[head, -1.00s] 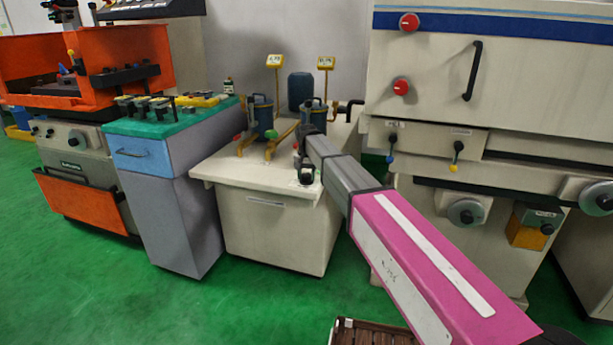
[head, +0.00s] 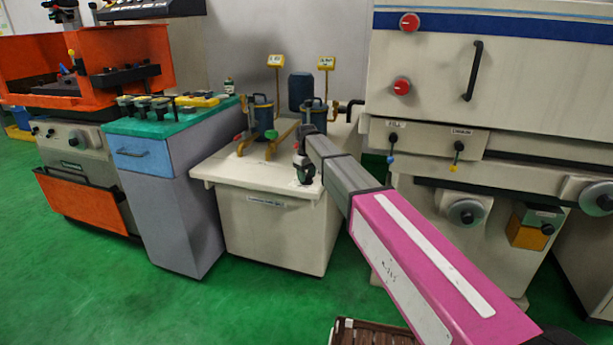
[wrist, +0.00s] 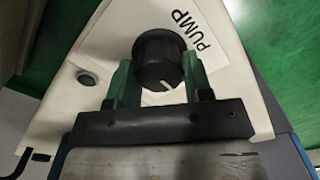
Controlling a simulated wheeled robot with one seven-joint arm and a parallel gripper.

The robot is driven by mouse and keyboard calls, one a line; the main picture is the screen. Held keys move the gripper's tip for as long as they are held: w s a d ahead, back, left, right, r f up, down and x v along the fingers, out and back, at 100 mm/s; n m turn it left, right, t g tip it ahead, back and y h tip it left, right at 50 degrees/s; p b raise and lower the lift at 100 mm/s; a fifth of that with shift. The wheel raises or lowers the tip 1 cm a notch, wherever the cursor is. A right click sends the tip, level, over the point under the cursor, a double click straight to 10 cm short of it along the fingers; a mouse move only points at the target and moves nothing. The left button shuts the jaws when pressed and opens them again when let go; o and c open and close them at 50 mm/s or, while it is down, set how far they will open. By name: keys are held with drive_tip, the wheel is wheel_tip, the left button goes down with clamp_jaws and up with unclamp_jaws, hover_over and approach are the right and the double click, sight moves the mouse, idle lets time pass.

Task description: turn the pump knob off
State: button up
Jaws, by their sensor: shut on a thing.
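The pump knob (wrist: 159,62) is black and round with a white pointer line, in the wrist view. It sits on the cream top of the pump unit beside a white label (wrist: 190,32) reading PUMP. The pointer line points toward the lower right of the wrist picture. My gripper (wrist: 158,78) is shut on the knob, with one green finger on each side of it. In the head view my gripper (head: 304,172) is at the front right of the cream pump cabinet (head: 265,235); the knob itself is hidden there.
Blue pump canisters (head: 263,112) and yellow gauges (head: 326,63) stand behind on the same cabinet. A grey cabinet with a green top (head: 172,122) is to the left. A large cream machine (head: 430,75) stands close on the right.

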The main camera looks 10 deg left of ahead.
drive_tip(key=shift+n, duration=0.5)
drive_tip(key=o, duration=0.9)
drive_tip(key=shift+r, duration=0.15)
wheel_tip(320, 180, up, 10)
drive_tip(key=shift+r, duration=0.25)
